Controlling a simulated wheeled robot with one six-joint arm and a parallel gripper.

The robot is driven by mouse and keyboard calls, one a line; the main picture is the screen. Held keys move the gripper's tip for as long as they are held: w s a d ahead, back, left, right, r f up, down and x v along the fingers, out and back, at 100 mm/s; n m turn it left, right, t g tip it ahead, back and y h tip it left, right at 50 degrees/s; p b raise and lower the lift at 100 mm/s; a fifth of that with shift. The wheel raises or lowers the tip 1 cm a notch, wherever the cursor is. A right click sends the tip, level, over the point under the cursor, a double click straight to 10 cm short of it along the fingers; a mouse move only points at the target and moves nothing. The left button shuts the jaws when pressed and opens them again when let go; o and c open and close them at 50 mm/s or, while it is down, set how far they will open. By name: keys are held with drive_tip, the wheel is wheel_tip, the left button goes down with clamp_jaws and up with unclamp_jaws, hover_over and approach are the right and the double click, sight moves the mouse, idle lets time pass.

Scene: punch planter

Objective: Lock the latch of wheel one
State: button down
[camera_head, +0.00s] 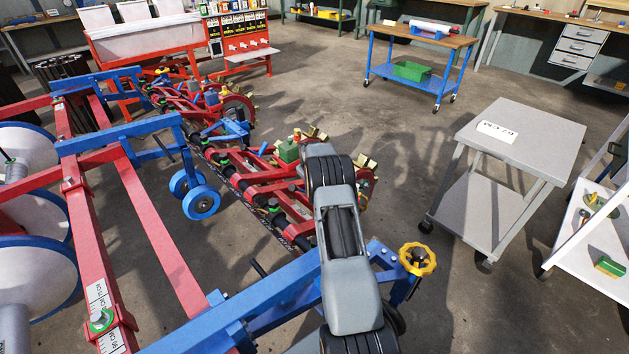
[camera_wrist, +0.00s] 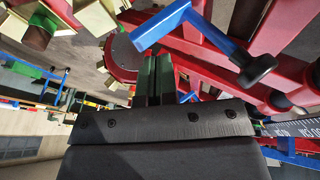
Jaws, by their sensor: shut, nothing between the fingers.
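The red and blue planter fills the left and middle of the head view, with its row units (camera_head: 255,165) behind its frame. A pair of blue wheels (camera_head: 200,203) hangs from the blue bar. I cannot tell which wheel is wheel one or pick out its latch for certain. In the wrist view a blue lever (camera_wrist: 205,30) with a black knob (camera_wrist: 257,69) lies to the right of my gripper (camera_wrist: 153,62). The gripper's dark green fingers are together with nothing between them, pointing at the red planter parts. My arm hides the gripper in the head view.
A yellow handwheel (camera_head: 417,259) sits on the blue bar right of my arm. A grey cart (camera_head: 535,135) stands at right and a blue table (camera_head: 430,38) behind. Open floor (camera_head: 400,150) lies between them and the planter.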

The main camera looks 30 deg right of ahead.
drive_tip(key=shift+w+d+f+b, duration=0.1)
drive_tip(key=shift+d+f+b, duration=0.2)
drive_tip(key=shift+d+f, duration=0.75)
drive_tip(key=shift+d+f+b, duration=0.2)
drive_tip(key=shift+d+b, duration=0.1)
drive_tip(key=shift+d, duration=0.15)
drive_tip(key=shift+w+d+f+b, duration=0.1)
drive_tip(key=shift+d+f+b, duration=0.4)
drive_tip(key=shift+d+b, duration=0.15)
drive_tip(key=shift+w+d+f+b, duration=0.1)
drive_tip(key=shift+d+f+b, duration=0.35)
drive_tip(key=shift+d+b, duration=0.15)
drive_tip(key=shift+d, duration=0.1)
drive_tip(key=r+p, duration=0.1)
drive_tip(key=r, duration=0.1)
drive_tip(key=a+r+p, duration=0.1)
drive_tip(key=r+p, duration=0.1)
drive_tip(key=shift+a+r, duration=0.2)
drive_tip(key=shift+r, duration=0.2)
wheel_tip(320, 180, up, 8)
drive_tip(key=s+d+p, duration=0.1)
drive_tip(key=s+d, duration=0.1)
drive_tip(key=s, duration=0.1)
drive_tip(key=shift+d+r+p, duration=0.15)
drive_tip(key=shift+r+p, duration=0.05)
drive_tip(key=shift+p, duration=0.2)
